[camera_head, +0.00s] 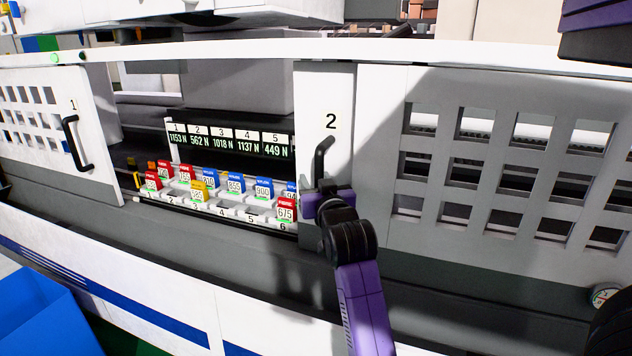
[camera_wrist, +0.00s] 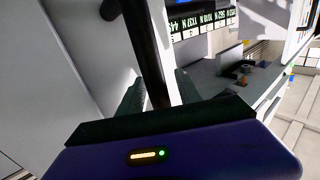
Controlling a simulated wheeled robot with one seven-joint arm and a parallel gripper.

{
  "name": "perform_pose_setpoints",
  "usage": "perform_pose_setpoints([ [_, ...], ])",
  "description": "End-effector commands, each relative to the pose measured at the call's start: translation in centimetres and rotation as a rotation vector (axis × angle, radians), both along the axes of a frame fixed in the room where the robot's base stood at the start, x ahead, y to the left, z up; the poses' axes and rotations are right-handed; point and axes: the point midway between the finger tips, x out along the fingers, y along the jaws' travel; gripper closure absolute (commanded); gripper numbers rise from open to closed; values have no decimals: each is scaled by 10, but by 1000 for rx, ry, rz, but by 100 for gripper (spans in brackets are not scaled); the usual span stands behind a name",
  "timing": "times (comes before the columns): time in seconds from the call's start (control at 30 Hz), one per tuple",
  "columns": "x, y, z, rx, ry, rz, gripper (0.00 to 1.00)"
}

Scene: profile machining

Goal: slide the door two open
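Door two (camera_head: 377,125) is a white panel marked "2" with rows of square windows, on the right in the head view. Its black upright handle (camera_head: 321,160) is near the panel's left edge. My gripper (camera_head: 327,193) is at the lower part of this handle. In the wrist view the handle (camera_wrist: 147,50) runs between the two dark fingers of my gripper (camera_wrist: 160,85). A narrow gap shows between the handle and the right finger, so the gripper looks open around it. The handle's lower end is hidden by the gripper.
Door one (camera_head: 98,140), with its own black handle (camera_head: 75,143), is at the left. Between the doors an opening shows a force display (camera_head: 228,142) and several coloured labelled blocks. A blue bin (camera_head: 45,315) stands at lower left. A gauge (camera_head: 603,295) is at lower right.

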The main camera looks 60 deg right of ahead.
Motion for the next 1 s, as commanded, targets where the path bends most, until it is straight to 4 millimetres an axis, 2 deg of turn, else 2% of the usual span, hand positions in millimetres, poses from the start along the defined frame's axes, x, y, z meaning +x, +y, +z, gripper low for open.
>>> perform_pose_setpoints([
  [0.27, -5, 7, -1, -2, 0, 1, 59],
  [0.7, -44, 56, -1, -1, 0, 1, 59],
  [1.0, -48, 62, 0, 0, 0, 0, 59],
])
